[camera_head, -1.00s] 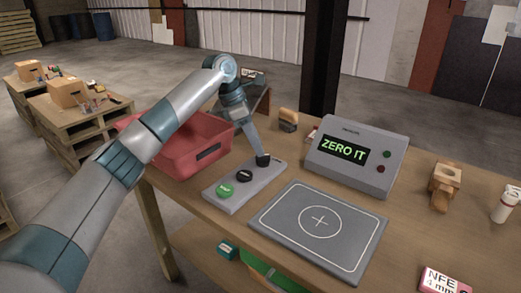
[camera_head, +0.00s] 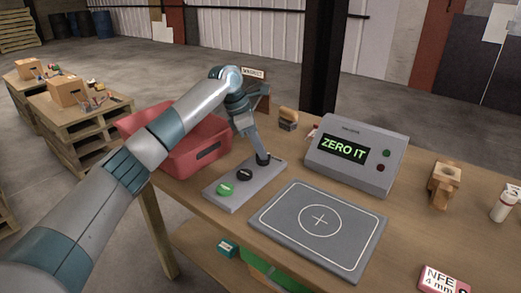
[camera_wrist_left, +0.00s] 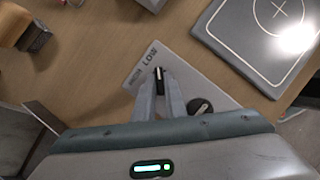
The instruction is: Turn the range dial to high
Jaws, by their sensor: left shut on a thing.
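The grey control panel (camera_head: 233,198) lies on the table with a green button (camera_head: 225,189), a dark knob (camera_head: 244,174) in the middle and the range dial at its far end. My left gripper (camera_head: 262,159) reaches down onto the range dial and is shut on it. In the left wrist view the fingertips (camera_wrist_left: 159,79) hold the dial (camera_wrist_left: 159,73), whose white pointer line shows, beside lettering that seems to read "LO". The dark middle knob (camera_wrist_left: 200,107) also shows there. The fingers hide most of the dial. My right gripper is not in view.
A display box (camera_head: 382,180) reading "ZERO IT" stands behind a flat grey plate (camera_head: 270,219) with a circle and cross. Wooden pieces (camera_head: 444,183), a white bottle (camera_head: 505,204) and a pink box (camera_head: 443,281) are at the right.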

